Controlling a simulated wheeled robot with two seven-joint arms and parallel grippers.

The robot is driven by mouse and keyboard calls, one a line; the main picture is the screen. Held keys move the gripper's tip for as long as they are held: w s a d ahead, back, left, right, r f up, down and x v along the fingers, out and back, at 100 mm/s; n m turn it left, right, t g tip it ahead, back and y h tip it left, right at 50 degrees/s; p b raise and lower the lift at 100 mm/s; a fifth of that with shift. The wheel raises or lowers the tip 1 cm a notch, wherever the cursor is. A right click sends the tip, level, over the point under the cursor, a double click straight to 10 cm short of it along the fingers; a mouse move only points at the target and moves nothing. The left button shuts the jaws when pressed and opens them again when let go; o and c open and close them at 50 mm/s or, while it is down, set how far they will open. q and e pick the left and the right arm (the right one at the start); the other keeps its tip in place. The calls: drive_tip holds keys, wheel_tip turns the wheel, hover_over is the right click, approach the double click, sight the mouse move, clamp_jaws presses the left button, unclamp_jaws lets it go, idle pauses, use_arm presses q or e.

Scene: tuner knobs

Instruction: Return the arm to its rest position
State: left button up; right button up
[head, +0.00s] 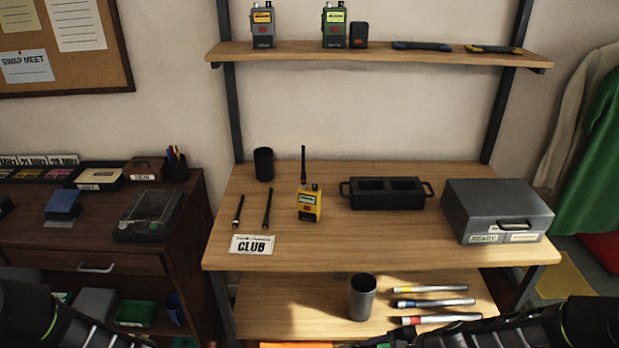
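Dark links of my two arms show along the bottom edge, one in the lower left corner and one in the lower right. Both run out of the frame at the bottom, and no fingertips of either gripper show. Neither arm reaches over the upper table top (330,250). A yellow radio (309,206) with a black antenna stands upright on that table, apart from my arms. Two loose antennas, a left one (238,211) and a right one (267,208), lie by a CLUB card (252,245).
The table also holds a black cup (263,164), a black two-slot holder (387,204) and a grey case (497,212). A dark cabinet (90,245) stands left.

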use_arm(q)
drive_tip(key=s+f+m+y, duration=0.3)
drive_tip(key=f+m+y, duration=0.1)
drive_tip(key=f+m, duration=0.45)
drive_tip(key=s+d+f+m+g+h, duration=0.1)
drive_tip(key=s+d+f+m, duration=0.3)
drive_tip(key=d, duration=0.5)
drive_tip(key=s+m, duration=0.1)
drive_tip(key=s, duration=0.1)
drive_tip(key=shift+s+f+h, duration=0.3)
drive_tip(key=shift+s+f, duration=0.05)
drive_tip(key=shift+s, duration=0.05)
use_arm(e)
drive_tip(key=s+a+f+n+g+h, duration=0.1)
drive_tip(key=s+a+f+n, duration=0.1)
drive_tip(key=s, duration=0.4)
drive_tip(key=s+a+f+n+g, duration=0.1)
drive_tip(key=s+a+f+n, duration=0.2)
drive_tip(key=s+n, duration=0.3)
drive_tip(key=s+a+f+n+g+h, duration=0.1)
drive_tip(key=s+a+f+n, duration=0.2)
drive_tip(key=s, duration=0.4)
drive_tip(key=shift+a+f+n+h, duration=0.15)
drive_tip(key=shift+f+n+h, duration=0.15)
drive_tip(key=shift+f+n, duration=0.45)
